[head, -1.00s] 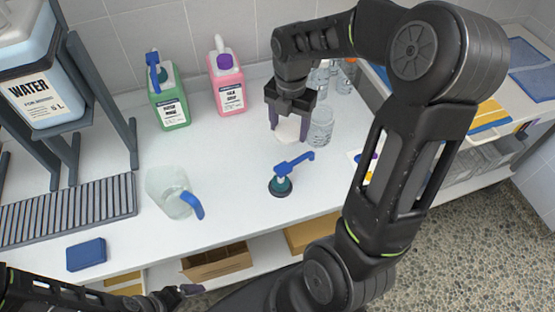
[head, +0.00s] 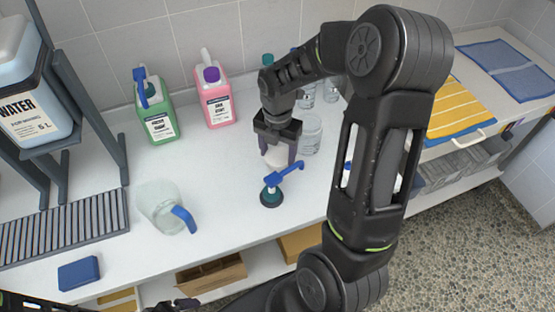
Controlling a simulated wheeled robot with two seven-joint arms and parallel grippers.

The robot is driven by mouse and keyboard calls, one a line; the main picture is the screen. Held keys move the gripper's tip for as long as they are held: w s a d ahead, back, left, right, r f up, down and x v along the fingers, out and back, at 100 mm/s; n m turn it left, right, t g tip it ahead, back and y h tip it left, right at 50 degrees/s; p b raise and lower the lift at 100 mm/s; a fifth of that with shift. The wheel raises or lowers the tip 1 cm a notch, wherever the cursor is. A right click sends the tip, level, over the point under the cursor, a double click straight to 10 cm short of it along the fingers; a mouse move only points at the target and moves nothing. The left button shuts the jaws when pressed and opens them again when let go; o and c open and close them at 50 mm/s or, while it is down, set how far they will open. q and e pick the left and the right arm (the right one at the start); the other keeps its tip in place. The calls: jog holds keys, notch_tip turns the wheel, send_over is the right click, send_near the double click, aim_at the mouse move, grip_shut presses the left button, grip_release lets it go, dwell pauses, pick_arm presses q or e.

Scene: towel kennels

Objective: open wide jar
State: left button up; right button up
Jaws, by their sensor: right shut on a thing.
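A wide clear glass jar (head: 311,136) stands on the white counter, just right of my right gripper; no lid shows on it. My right gripper (head: 277,158) points down and is shut on a white round lid (head: 275,157), partly hidden between its fingers. The lid is beside the jar, toward the counter's front; I cannot tell if it touches the counter. My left gripper (head: 182,304) shows only in part at the bottom edge, and its jaw state is unclear.
A clear jug (head: 157,205), blue sponge (head: 79,273), green bottle (head: 157,124) and pink bottle (head: 215,106) are to the left. More glass jars (head: 306,96) stand behind.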

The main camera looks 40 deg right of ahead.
aim_at(278, 156)
jog(key=shift+f, duration=0.1)
jog(key=shift+f, duration=1.8)
jog(key=shift+f, duration=0.15)
jog(key=o, duration=1.3)
notch_tip(278, 156, up, 12)
jog(key=shift+r+b, duration=0.2)
jog(key=shift+b, duration=0.15)
